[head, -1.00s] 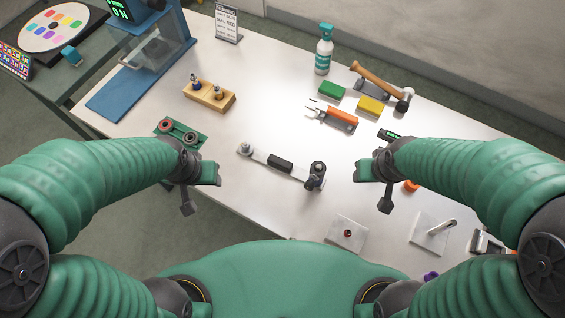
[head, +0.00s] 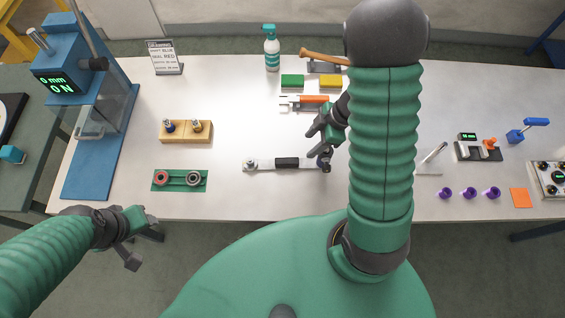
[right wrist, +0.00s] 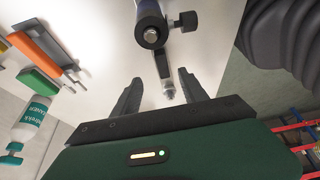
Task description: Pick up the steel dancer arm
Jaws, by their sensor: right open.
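The steel dancer arm (head: 265,164) lies flat near the table's front edge, a pale bar with a black grip at mid-length. Its right end with the dark roller is partly hidden by my right gripper (head: 322,140). That gripper is open and empty, over or just behind the roller end. In the right wrist view, the dancer arm (right wrist: 162,65) runs toward the space between the spread fingers (right wrist: 160,85), its roller end farther up. My left gripper (head: 140,238) hangs off the table's front edge at lower left, away from the arm; its jaw gap is unclear.
A green holder (head: 180,181) with two rings and a wooden block (head: 186,132) with pegs stand left. An orange-handled tool (head: 312,100), green block (head: 292,81), yellow block (head: 330,81), hammer (head: 322,56) and spray bottle (head: 271,48) lie behind. Purple cups (head: 468,193) stand right.

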